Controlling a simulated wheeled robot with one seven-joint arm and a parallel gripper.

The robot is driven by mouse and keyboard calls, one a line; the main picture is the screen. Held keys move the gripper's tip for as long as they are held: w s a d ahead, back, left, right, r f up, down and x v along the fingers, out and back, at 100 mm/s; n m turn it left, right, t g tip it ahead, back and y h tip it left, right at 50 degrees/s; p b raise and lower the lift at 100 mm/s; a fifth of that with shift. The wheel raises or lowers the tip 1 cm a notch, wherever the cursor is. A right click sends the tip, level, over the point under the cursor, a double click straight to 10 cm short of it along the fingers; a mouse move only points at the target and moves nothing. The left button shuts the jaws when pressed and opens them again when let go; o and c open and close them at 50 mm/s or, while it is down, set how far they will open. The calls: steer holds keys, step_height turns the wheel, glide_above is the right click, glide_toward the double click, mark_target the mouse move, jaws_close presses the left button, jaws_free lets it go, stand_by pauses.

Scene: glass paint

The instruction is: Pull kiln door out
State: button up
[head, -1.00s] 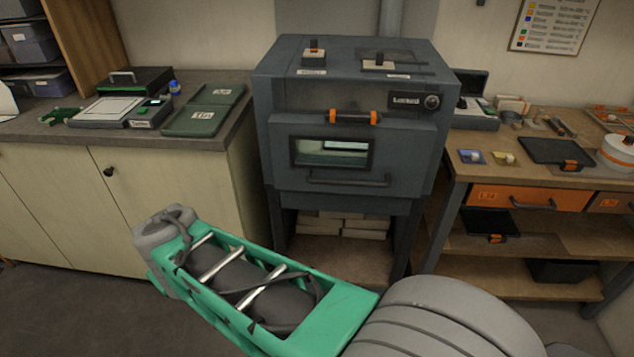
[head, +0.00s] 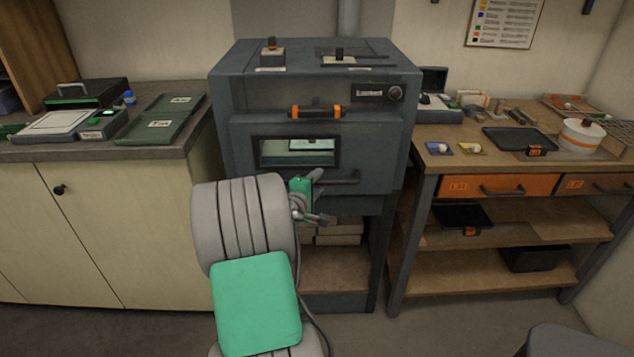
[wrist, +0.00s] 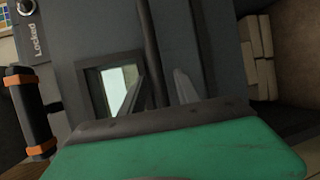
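The kiln (head: 225,95) is a dark grey box on a stand. Its door (head: 385,150) has a small window (head: 297,152) and a dark bar handle (head: 345,179), and looks closed. My gripper (head: 320,197) is in front of the door at the handle, covering the handle's left part. In the wrist view my gripper (wrist: 161,84) has its two fingers apart, and the handle bar (wrist: 152,50) runs between them. I cannot tell whether either finger touches the bar. The window (wrist: 114,90) shows beside the left finger.
Above the door are an orange-and-black grip (head: 316,111), a "Locked" label (head: 369,92) and a round knob (head: 395,93). A cabinet counter (head: 185,150) adjoins on the left, and a wooden workbench (head: 430,164) stands on the right. Bricks (head: 338,239) lie under the kiln.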

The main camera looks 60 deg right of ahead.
steer(key=shift+d, duration=0.1)
jaws_close()
stand_by(0.3)
steer(key=shift+w, duration=0.1)
stand_by(1.0)
